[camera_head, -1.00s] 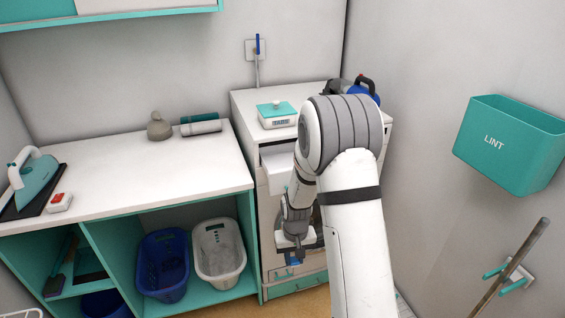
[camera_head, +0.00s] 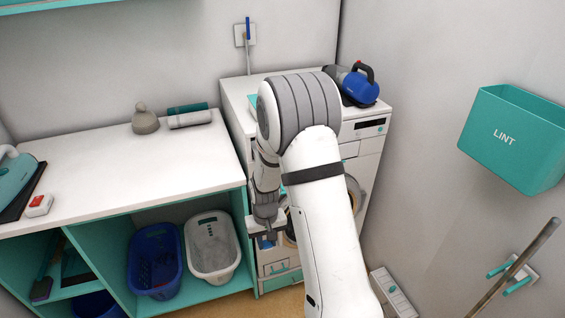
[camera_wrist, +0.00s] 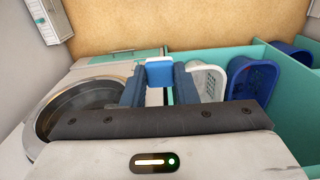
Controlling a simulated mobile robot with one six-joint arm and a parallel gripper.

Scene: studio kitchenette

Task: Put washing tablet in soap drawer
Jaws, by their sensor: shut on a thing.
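My gripper (camera_wrist: 159,85) is shut on a small blue-and-white washing tablet (camera_wrist: 159,72), held between the blue fingertips in the wrist view. In the head view my gripper (camera_head: 266,238) is low in front of the white washing machine (camera_head: 372,145), near its left side, and the tablet cannot be made out clearly there. The machine's round door (camera_wrist: 75,108) lies to the left of my gripper in the wrist view. My arm covers the machine's upper left front in the head view, so the soap drawer cannot be made out.
A counter (camera_head: 110,175) stands left, with a blue basket (camera_head: 155,262) and a white basket (camera_head: 212,248) below. A blue appliance (camera_head: 360,85) sits on the machine. A teal lint bin (camera_head: 513,138) hangs right. A white object (camera_head: 395,295) lies low beside the machine.

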